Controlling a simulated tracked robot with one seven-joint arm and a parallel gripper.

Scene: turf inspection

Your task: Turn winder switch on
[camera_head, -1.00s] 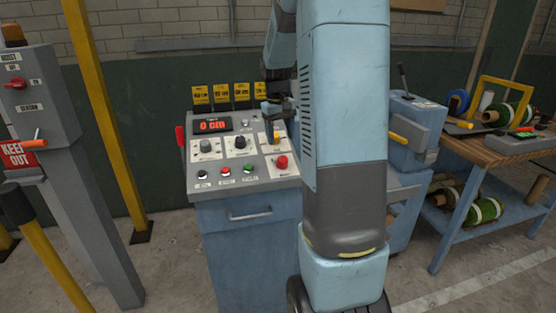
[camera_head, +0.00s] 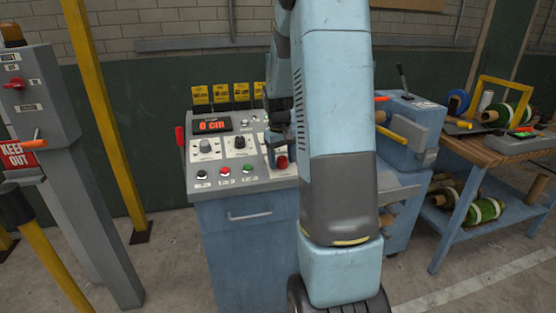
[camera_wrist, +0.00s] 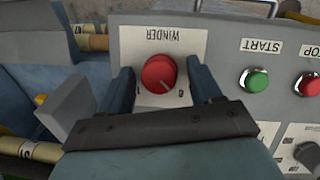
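The winder switch (camera_wrist: 159,73) is a round red knob on a white plate labelled WINDER, upside down in the wrist view. Its pointer line points to the lower right there; the small position marks are too blurred to read. My gripper (camera_wrist: 163,88) is open, one dark finger on each side of the knob, with visible gaps between fingers and knob. In the head view my gripper (camera_head: 277,157) is low over the right front of the grey control panel (camera_head: 212,173), beside the red winder switch (camera_head: 282,162). My arm hides the panel's right edge.
Green START (camera_wrist: 254,80) and red STOP (camera_wrist: 307,86) buttons lie right of the knob in the wrist view. A display (camera_head: 212,125) and dials are further back. A blue machine (camera_head: 412,130) and a workbench (camera_head: 500,150) stand to the right.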

